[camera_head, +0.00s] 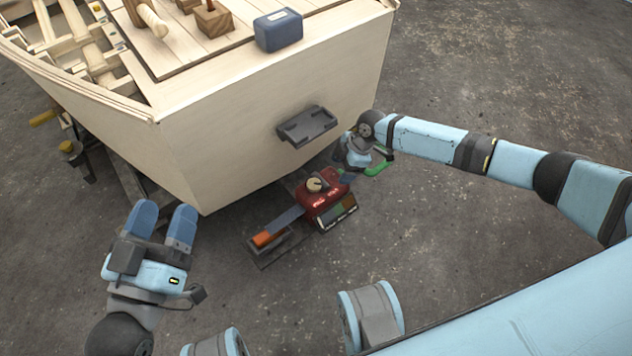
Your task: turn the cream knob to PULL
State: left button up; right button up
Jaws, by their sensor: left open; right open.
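The cream knob (316,184) is small and round and sits on top of a red device (322,201) below the hull's flat end. Pale lettering on the red housing is too small to read, so I cannot tell which mark the knob points to. My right gripper (346,177) is just right of the red device, partly hidden by its own wrist. It is open, and I cannot tell whether it touches the device. My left gripper (164,218) is open and empty, well left of the knob, with its two blue fingers pointing up the picture.
The plywood hull (235,130) fills the upper left, with a dark bracket (307,126) on its end above the device. A blue box (278,30) stands on the deck. An orange-ended part (262,239) lies left of the device, a green piece (377,168) right. Floor to the right is clear.

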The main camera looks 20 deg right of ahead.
jog(key=b, duration=0.2)
send_over(315, 183)
jog(key=d, duration=0.2)
jog(key=shift+a+f, duration=0.1)
jog(key=shift+f, duration=0.1)
pick_arm(q)
jog(key=shift+w+d+f+g+b, duration=0.1)
jog(key=shift+f+g+b, duration=0.35)
jog(key=shift+f, duration=0.9)
jog(key=shift+d+f+g+b, duration=0.15)
jog(key=shift+f+g, duration=0.6)
jog(key=shift+f, duration=0.55)
pick_arm(e)
jog(key=shift+x, duration=2.25)
jog(key=shift+s, duration=0.1)
jog(key=c, duration=0.9)
pick_arm(q)
jog(key=shift+r, duration=0.15)
